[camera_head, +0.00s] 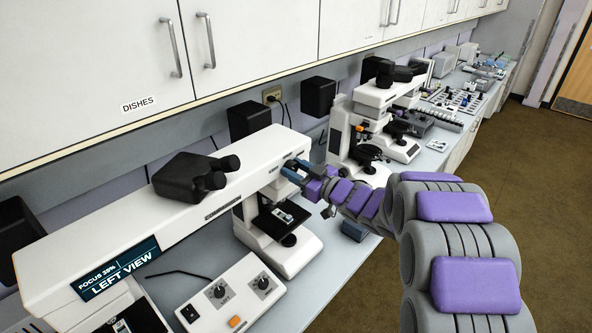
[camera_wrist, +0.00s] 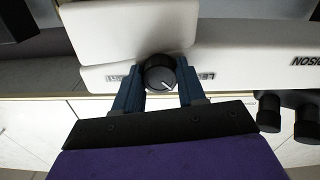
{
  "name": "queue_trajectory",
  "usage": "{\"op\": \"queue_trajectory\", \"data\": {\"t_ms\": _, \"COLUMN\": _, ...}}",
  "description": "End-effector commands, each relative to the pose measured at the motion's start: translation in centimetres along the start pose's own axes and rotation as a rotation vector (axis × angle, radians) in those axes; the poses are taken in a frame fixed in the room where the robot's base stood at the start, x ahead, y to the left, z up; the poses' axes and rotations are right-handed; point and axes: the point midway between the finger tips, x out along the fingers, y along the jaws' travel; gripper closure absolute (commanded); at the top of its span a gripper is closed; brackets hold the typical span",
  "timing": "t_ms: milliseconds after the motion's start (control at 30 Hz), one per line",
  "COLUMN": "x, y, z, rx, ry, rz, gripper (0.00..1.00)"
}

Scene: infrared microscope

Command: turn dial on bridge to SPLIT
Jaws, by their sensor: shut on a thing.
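The bridge (camera_head: 150,232) is the long white beam joining two microscopes. In the wrist view its white face (camera_wrist: 225,66) carries a round dark dial (camera_wrist: 160,76) with a pale pointer line angled toward the lower right. Lettering beside the dial is partly hidden by my fingers; "LE" shows at its right. My gripper (camera_wrist: 160,92) has its blue fingers on both sides of the dial, shut on it. In the head view my gripper (camera_head: 290,172) is at the right end of the bridge and hides the dial. A screen (camera_head: 118,270) on the bridge reads "FOCUS 39%" and "LEFT VIEW".
A black eyepiece head (camera_head: 185,178) sits on the bridge. A control box (camera_head: 232,296) with two knobs stands in front on the bench. Another microscope (camera_head: 352,130) stands behind my gripper. White cupboards (camera_head: 255,45) hang above. The floor (camera_head: 350,290) at the right is open.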

Motion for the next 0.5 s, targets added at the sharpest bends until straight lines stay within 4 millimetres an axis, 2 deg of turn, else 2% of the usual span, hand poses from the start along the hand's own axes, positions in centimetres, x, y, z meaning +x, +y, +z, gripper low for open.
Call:
{"op": "queue_trajectory", "data": {"t_ms": 267, "x": -0.11, "y": 0.04, "z": -0.14, "rx": 0.054, "ry": -0.006, "rz": 0.000, "gripper": 0.91}}
{"op": "queue_trajectory", "data": {"t_ms": 500, "x": -0.16, "y": 0.08, "z": -0.38, "rx": 0.176, "ry": -0.007, "rz": -0.001, "gripper": 0.91}}
